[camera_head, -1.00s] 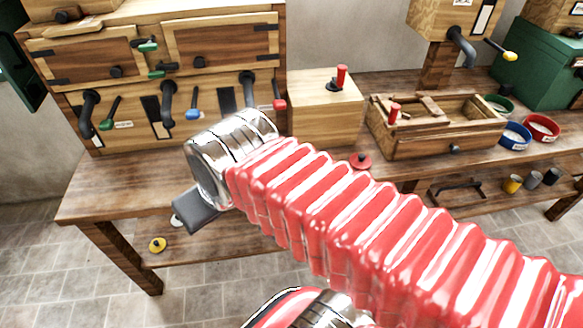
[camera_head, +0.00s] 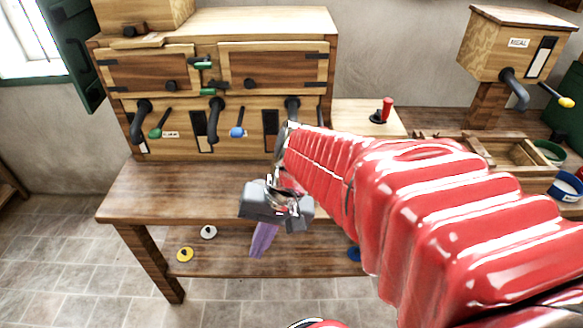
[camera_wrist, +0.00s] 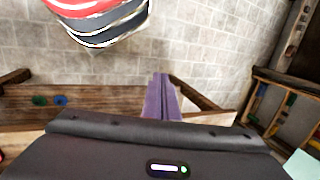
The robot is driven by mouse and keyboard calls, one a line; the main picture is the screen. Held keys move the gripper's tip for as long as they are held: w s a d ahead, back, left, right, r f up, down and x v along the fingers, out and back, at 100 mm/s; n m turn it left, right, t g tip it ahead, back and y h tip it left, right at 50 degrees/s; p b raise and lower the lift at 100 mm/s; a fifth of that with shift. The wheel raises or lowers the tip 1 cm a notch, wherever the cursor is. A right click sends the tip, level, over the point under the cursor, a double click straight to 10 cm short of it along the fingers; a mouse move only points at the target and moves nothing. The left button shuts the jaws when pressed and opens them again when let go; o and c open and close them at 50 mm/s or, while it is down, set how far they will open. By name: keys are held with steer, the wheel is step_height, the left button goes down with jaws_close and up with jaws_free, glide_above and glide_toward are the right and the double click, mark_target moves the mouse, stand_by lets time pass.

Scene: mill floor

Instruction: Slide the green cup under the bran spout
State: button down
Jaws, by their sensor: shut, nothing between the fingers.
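My gripper (camera_head: 257,254) is at the front edge of the workbench, its purple fingers together and pointing down. The closed fingers also show in the wrist view (camera_wrist: 160,82), with nothing between them. Three dark curved spouts show on the cabinet front: a left spout (camera_head: 140,122), a middle spout (camera_head: 215,120) and a right spout (camera_head: 292,108), the last partly behind my arm. I cannot read which is the bran spout. I cannot make out a green cup in either current view; my arm hides part of the bench.
The bench top (camera_head: 150,190) is clear at left. The lower shelf (camera_head: 220,262) holds a yellow disc (camera_head: 185,255), a white disc (camera_head: 208,232) and a blue one (camera_head: 353,254). A wooden tray (camera_head: 520,168), a green bowl (camera_head: 548,152) and the MEAL bin (camera_head: 515,45) are at right.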

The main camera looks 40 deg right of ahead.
steer(key=w+d+f+m+t+y, duration=0.3)
steer(key=d+f+m+y, duration=0.1)
steer(key=d+m, duration=0.25)
steer(key=w+d+f+m+t+y, duration=0.35)
steer(key=d+m, duration=0.25)
steer(key=m, duration=0.2)
steer(key=s+d+f+m+t+h, duration=0.3)
steer(key=d+f+m+t+h, duration=0.1)
steer(key=d, duration=0.6)
steer(key=s+d+f+m+t+h, duration=0.3)
steer(key=d+f+m+t+h, duration=0.2)
steer(key=d+m, duration=0.4)
steer(key=shift+s+d+f+t, duration=0.15)
steer(key=shift+d+f+t, duration=0.15)
steer(key=shift+d+t, duration=0.2)
steer(key=shift+m, duration=0.25)
steer(key=shift+w+a, duration=0.3)
steer(key=shift+w, duration=2.05)
steer(key=shift+w+a, duration=0.35)
steer(key=shift+w, duration=1.95)
steer(key=shift+w+a, duration=0.3)
steer(key=shift+w, duration=2.05)
